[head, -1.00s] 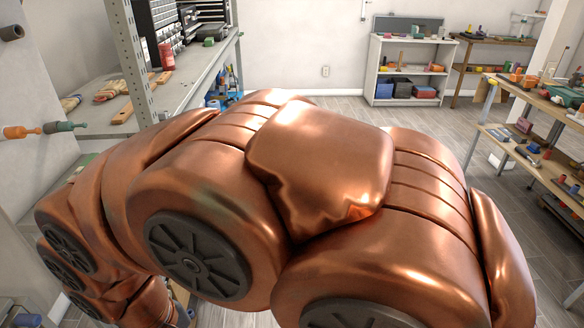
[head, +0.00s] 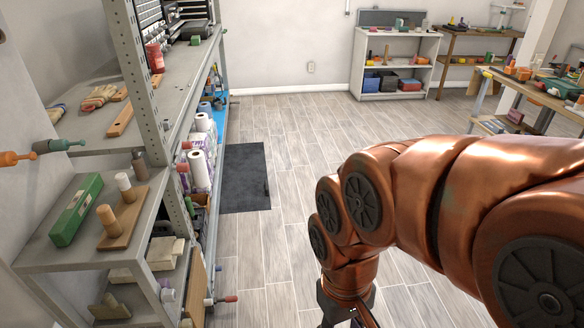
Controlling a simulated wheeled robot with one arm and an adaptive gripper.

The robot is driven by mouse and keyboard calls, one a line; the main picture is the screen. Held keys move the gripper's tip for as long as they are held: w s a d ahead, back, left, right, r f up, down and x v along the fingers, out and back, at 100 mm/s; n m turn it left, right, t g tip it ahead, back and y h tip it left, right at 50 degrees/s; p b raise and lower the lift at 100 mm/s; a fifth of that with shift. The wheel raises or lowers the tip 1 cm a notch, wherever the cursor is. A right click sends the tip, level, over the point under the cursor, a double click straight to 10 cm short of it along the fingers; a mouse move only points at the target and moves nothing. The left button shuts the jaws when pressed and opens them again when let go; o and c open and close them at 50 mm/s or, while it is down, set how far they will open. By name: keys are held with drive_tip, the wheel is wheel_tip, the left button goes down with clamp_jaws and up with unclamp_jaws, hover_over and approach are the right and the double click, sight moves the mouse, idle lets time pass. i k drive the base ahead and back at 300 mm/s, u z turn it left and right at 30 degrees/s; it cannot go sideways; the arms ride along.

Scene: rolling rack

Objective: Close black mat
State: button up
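A black mat (head: 246,178) lies flat on the wood floor in the head view, left of the middle. Its left side runs up against the lower part of the grey shelving, which may hide some of it. A small dark item shows at its right edge, too small to make out. My copper arm comes in from the right and bends down, and my gripper (head: 346,314) shows at the bottom edge of the picture. It is in front of the mat and to its right, clear of it. Its fingertips are cut off, so its opening cannot be seen.
Grey metal shelving (head: 185,90) runs along the left, with tools, a green box (head: 76,209) and paper rolls (head: 199,166). A handle (head: 221,300) sticks out low at its side. A white shelf (head: 395,65) stands at the back wall. The middle floor is open.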

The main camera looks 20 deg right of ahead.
sight(246, 186)
drive_tip(key=z, duration=0.25)
drive_tip(key=i, duration=0.85)
drive_tip(key=z, duration=0.35)
drive_tip(key=i, duration=1.7)
drive_tip(key=u, duration=0.8)
drive_tip(key=i, duration=1.25)
drive_tip(key=u, duration=0.1)
